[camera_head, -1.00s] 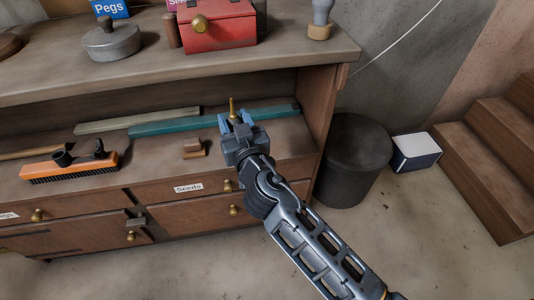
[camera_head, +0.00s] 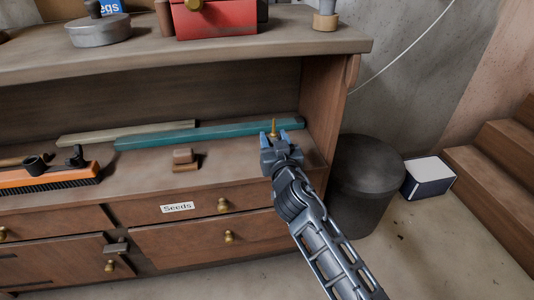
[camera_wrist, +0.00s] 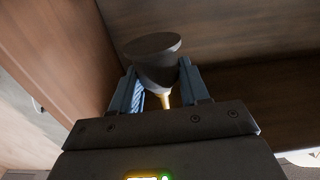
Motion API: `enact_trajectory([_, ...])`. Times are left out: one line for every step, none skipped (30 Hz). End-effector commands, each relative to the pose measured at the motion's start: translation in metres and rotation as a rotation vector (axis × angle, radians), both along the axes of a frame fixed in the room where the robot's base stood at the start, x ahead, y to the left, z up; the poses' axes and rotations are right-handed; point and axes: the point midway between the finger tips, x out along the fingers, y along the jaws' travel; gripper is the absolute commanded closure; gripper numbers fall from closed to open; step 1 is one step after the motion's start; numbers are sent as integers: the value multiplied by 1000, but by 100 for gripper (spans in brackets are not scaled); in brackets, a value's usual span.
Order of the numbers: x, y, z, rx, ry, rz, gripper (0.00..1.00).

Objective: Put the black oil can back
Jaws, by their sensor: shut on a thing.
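My gripper (camera_head: 276,139) is shut on the black oil can and holds it at the right end of the open shelf, near the side panel. In the head view only the can's thin brass spout (camera_head: 274,127) shows above the fingers; my gripper hides its body. In the wrist view the dark, rounded can (camera_wrist: 154,66) sits between the two blue-grey fingers, with its wide flat end away from the gripper and its brass part towards it. I cannot tell if the can touches the shelf.
A teal bar (camera_head: 205,135) and a pale strip (camera_head: 125,134) lie along the shelf. A small wooden block (camera_head: 185,160) and an orange brush (camera_head: 45,178) stand left. A red box (camera_head: 215,20) is on the worktop. A dark bin (camera_head: 365,180) stands right of the cabinet.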

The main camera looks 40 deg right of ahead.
Motion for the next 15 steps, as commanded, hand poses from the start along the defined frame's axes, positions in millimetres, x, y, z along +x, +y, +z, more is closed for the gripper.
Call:
enact_trajectory([10, -7, -9, -3, 1, -1, 86])
enact_trajectory([16, -10, -13, -3, -1, 0, 86])
enact_trajectory([23, -14, -17, -4, 0, 0, 86])
enact_trajectory([28, -18, -21, -4, 0, 0, 86])
enact_trajectory([33, -21, -25, -2, 0, 0, 86])
enact_trajectory([39, -24, -30, -3, 1, 0, 86])
enact_trajectory([44, -27, -33, -3, -1, 0, 86])
enact_trajectory([48, -29, -36, -3, 1, 0, 86])
enact_trajectory([53, -32, -39, -1, 0, 1, 86])
enact_trajectory([56, -34, -41, -3, 1, 1, 86])
enact_trajectory([58, -35, -42, -1, 0, 1, 86])
enact_trajectory([60, -37, -44, -1, 1, 1, 86])
enact_trajectory([62, -38, -44, -1, 0, 1, 86])
enact_trajectory([63, -38, -45, -1, 0, 1, 86])
enact_trajectory([63, -39, -47, -1, 0, 1, 86])
